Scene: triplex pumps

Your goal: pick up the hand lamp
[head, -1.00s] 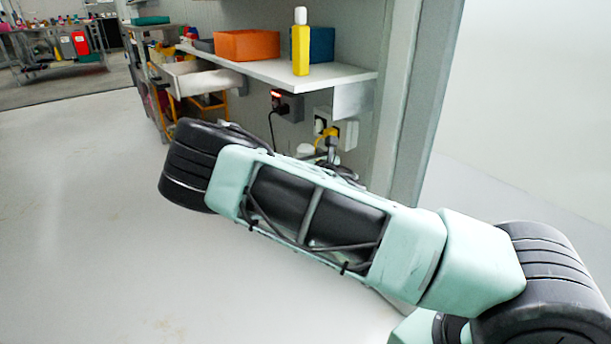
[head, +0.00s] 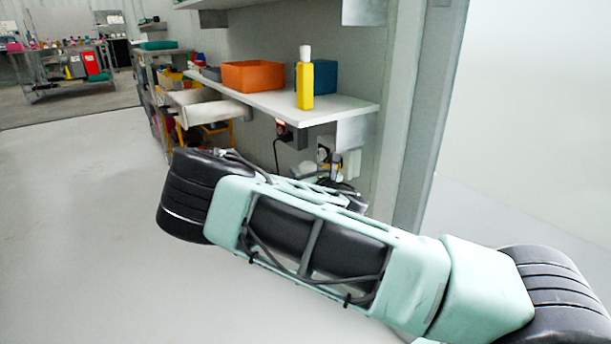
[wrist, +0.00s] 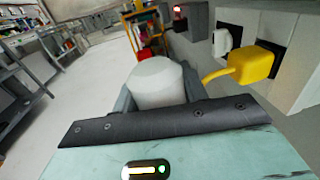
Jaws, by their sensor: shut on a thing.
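My gripper (wrist: 158,92) is in the wrist view, its two grey fingers closed on either side of a white, rounded thing, which I take for the hand lamp (wrist: 157,80). Only its pale, blunt end shows; the rest is hidden behind the gripper's dark edge. In the head view my arm crosses the middle of the picture and hides most of the gripper and what it holds.
In the wrist view, a yellow plug (wrist: 245,65) and wall sockets (wrist: 245,25) are close on the right. In the head view, a white shelf (head: 345,107) carries a yellow bottle (head: 305,85), an orange box (head: 252,76) and a blue box (head: 325,76). Floor on the left is clear.

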